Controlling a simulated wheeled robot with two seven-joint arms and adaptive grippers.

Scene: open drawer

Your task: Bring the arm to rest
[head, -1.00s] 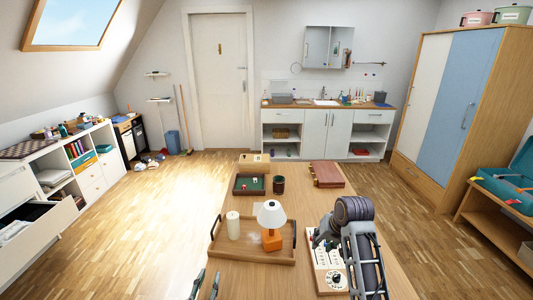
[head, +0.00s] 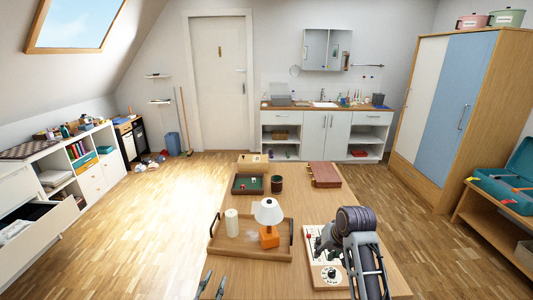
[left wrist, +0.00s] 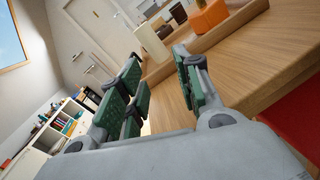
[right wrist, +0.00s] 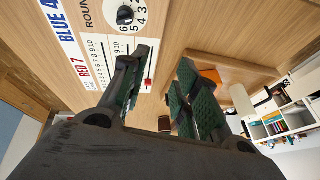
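My left gripper (head: 212,284) shows at the bottom edge of the head view, by the table's near left side. In the left wrist view its green-padded fingers (left wrist: 160,88) stand apart with nothing between them. My right gripper (head: 324,246) hangs over the white score board (head: 311,263) on the table's right side, partly hidden by its own arm. In the right wrist view its fingers (right wrist: 166,88) are apart and empty, with the board behind them. I cannot tell how high it is above the board.
The wooden table (head: 300,205) holds a tray (head: 225,252) with a white candle (head: 232,223) and an orange lamp (head: 268,236). Further back are a green-lined box (head: 248,184), a dark cup (head: 276,184) and a red case (head: 324,174). An open drawer (head: 44,240) juts out at far left.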

